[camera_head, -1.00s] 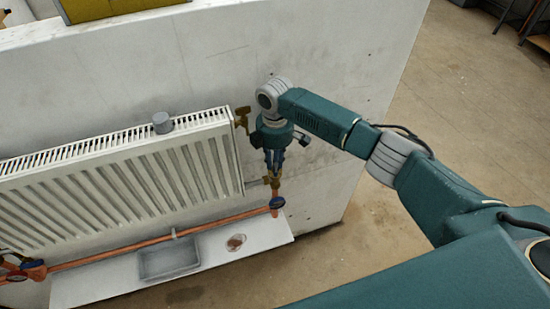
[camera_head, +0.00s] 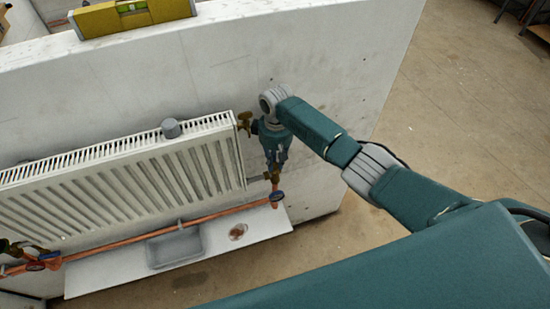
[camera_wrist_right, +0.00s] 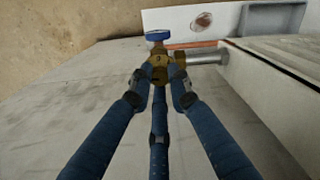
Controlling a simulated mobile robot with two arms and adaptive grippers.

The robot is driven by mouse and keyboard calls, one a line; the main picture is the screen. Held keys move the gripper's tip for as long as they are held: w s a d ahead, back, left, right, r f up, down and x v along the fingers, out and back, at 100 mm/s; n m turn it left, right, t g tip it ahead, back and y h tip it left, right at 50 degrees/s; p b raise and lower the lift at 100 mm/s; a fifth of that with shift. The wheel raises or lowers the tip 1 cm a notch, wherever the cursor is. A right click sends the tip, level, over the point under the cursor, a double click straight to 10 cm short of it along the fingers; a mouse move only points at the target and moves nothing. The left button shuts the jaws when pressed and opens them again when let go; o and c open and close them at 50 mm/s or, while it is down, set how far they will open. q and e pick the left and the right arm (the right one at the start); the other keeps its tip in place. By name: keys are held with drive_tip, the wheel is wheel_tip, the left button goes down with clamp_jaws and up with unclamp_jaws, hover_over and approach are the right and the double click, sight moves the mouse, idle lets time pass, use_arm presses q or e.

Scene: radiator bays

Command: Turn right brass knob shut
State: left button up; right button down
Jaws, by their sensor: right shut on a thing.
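The right brass knob (camera_head: 274,177) is on the valve at the radiator's lower right corner. In the right wrist view the knob (camera_wrist_right: 160,69) sits between the blue fingertips of my right gripper (camera_wrist_right: 160,77). My right gripper (camera_head: 272,168) comes down on it from above, with its fingers closed around it. In the head view the fingers partly hide the knob. A copper pipe with a blue round part (camera_head: 277,196) is just below the valve; this blue part (camera_wrist_right: 159,34) also shows beyond the knob in the wrist view. My left gripper is not in view.
The white radiator (camera_head: 130,180) hangs left of the gripper, with another brass fitting (camera_head: 244,122) at its upper right. A copper pipe (camera_head: 130,241) runs below. A grey tray (camera_head: 152,262) lies on a white board (camera_head: 105,277). A yellow level (camera_head: 135,16) rests on the wall top.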

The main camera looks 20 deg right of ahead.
drive_tip(key=m, duration=0.3)
drive_tip(key=shift+m, duration=0.4)
drive_tip(key=m, duration=0.4)
drive_tip(key=shift+r+m, duration=0.1)
drive_tip(key=shift+m, duration=0.2)
drive_tip(key=m, duration=0.4)
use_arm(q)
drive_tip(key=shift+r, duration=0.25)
use_arm(e)
drive_tip(key=m, duration=0.4)
drive_tip(key=shift+m, duration=0.3)
drive_tip(key=shift+w, duration=0.1)
